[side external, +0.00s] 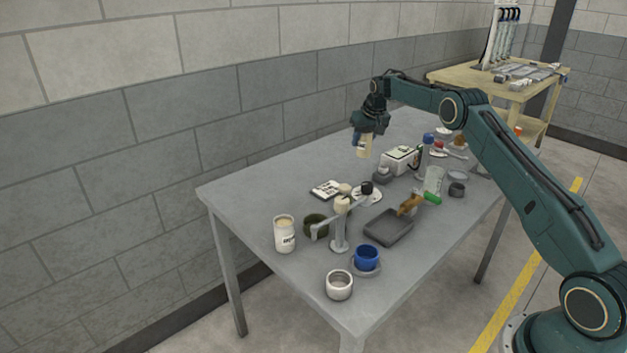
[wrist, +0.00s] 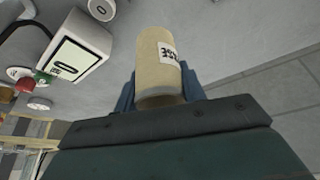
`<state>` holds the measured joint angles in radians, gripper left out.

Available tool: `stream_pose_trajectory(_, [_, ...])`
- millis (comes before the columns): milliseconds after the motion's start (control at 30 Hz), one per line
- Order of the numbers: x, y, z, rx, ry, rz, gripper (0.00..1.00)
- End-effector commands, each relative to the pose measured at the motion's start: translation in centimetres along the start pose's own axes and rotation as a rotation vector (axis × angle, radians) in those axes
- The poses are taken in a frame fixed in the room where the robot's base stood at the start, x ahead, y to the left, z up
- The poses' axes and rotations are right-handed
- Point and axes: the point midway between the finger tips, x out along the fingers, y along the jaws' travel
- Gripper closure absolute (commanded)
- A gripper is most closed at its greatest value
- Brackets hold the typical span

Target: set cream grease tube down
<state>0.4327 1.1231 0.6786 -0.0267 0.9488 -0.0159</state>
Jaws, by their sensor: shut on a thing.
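The cream grease tube (wrist: 160,62) is held between the fingers of my gripper (wrist: 163,90) in the wrist view. It is a cream cylinder with a white label and dark lettering, part of which reads "ASE". In the side external view the cream grease tube (side external: 364,148) hangs below my gripper (side external: 361,139), which is shut on it. The tube appears above the far left part of the grey table (side external: 245,190), apart from the other objects. The exact gap to the tabletop is hard to tell.
A white box (side external: 399,160) stands right of the tube; the wrist view shows it too (wrist: 75,50). A dark tray (side external: 388,228), blue cup (side external: 367,257), white labelled can (side external: 285,234) and white stand (side external: 340,225) are nearer. The table's wall-side strip looks clear.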

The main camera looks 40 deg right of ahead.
Motion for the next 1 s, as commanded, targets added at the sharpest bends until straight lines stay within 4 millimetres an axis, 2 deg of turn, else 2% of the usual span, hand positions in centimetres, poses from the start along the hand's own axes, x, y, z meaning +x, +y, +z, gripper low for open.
stream_pose_trajectory(200, [0.5,0.0,0.2,0.000,0.001,0.000,0.82])
stream_pose_trajectory(500, [2.6,0.0,1.1,0.000,0.000,0.000,0.82])
stream_pose_trajectory(767, [3.2,0.0,1.3,0.000,0.000,0.000,0.82])
stream_pose_trajectory(1000, [5.8,0.0,2.5,0.000,-0.002,0.000,0.82])
